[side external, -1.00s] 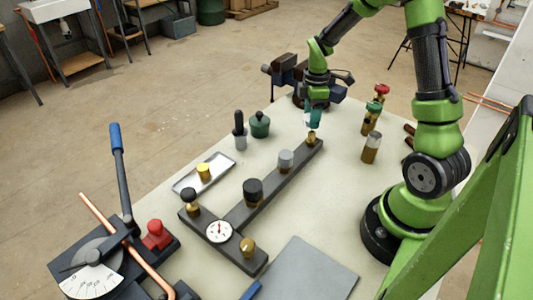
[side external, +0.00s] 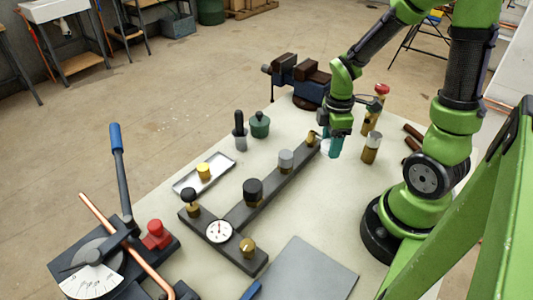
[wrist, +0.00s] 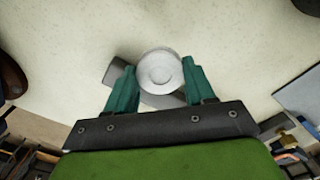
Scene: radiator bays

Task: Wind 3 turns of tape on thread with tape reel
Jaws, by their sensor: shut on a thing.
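My gripper (side external: 334,150) is just right of the far end of the dark bar, close to the table. It also shows in the wrist view (wrist: 157,76), with its teal fingers shut on either side of a round white tape reel (wrist: 160,70). In the side view only a pale edge of the reel (side external: 325,148) shows beside the fingers. The brass threaded end (side external: 311,137) stands on the far end of the bar, to the left of my gripper and apart from it. Any tape on the thread is too small to make out.
The dark bar (side external: 234,217) carries grey and black caps and a dial gauge (side external: 219,231). Brass fittings (side external: 371,148) stand right of my gripper. A vise (side external: 300,78) is behind. A tray (side external: 192,184) and pipe bender (side external: 92,262) lie left.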

